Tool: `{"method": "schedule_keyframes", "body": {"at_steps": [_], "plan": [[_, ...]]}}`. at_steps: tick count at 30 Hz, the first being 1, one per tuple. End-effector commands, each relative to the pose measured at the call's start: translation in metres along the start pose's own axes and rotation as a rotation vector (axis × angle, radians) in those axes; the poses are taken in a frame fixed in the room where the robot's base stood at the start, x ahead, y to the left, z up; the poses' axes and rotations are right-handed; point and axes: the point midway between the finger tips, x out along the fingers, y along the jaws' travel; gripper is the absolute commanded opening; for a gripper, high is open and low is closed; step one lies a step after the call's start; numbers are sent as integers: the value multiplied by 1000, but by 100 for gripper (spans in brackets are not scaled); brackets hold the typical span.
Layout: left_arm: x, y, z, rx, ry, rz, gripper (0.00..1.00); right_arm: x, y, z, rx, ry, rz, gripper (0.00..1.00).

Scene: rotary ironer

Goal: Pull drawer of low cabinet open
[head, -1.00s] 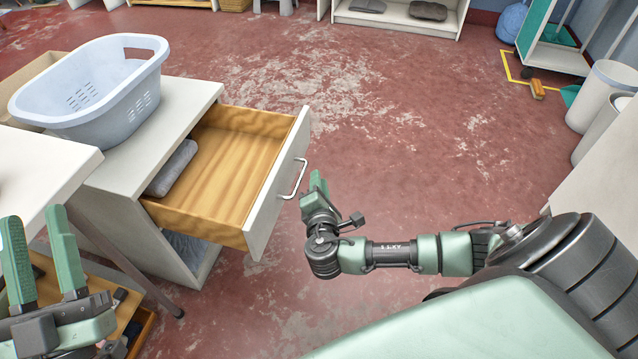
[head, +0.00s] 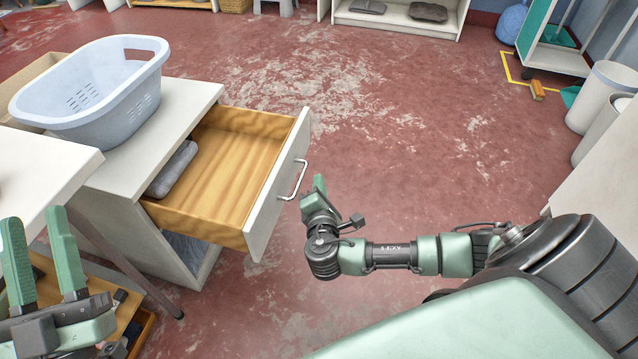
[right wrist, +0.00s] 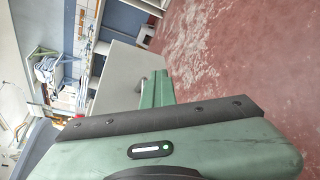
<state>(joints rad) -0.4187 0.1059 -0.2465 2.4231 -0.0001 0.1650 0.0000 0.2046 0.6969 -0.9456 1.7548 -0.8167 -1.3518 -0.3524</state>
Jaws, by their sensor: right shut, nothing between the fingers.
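The low cabinet (head: 165,105) stands at the left in the head view. Its drawer (head: 225,175) is pulled well out, showing a wooden inside and a grey rolled item (head: 174,168) at its left end. The drawer's white front (head: 262,215) carries a metal bar handle (head: 294,180). My right gripper (head: 319,183) is just right of the handle, apart from it, shut and empty. Its shut green fingers also show in the right wrist view (right wrist: 156,88). My left gripper (head: 35,220) is open and empty at the lower left.
A pale blue laundry basket (head: 95,90) sits on the cabinet top. A white table (head: 45,175) edges in at the left. White bins (head: 598,95) stand at the far right. The red floor (head: 400,130) beyond the drawer is clear.

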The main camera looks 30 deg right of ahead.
Motion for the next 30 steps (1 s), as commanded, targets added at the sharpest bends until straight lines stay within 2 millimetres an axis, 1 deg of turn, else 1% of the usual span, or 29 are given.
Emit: {"method": "schedule_keyframes", "body": {"at_steps": [23, 25, 26, 30], "plan": [[0, 0, 0, 0, 0, 0, 36, 0, 0, 0, 0, 0, 0, 0], [0, 0, 0, 0, 0, 0, 36, 0, 0, 0, 0, 0, 0, 18], [0, 0, 0, 0, 0, 0, 36, 0, 0, 0, 0, 0, 0, 20], [0, 0, 0, 0, 1, 0, 36, 0, 0, 0, 0, 0, 0, 20]]}}
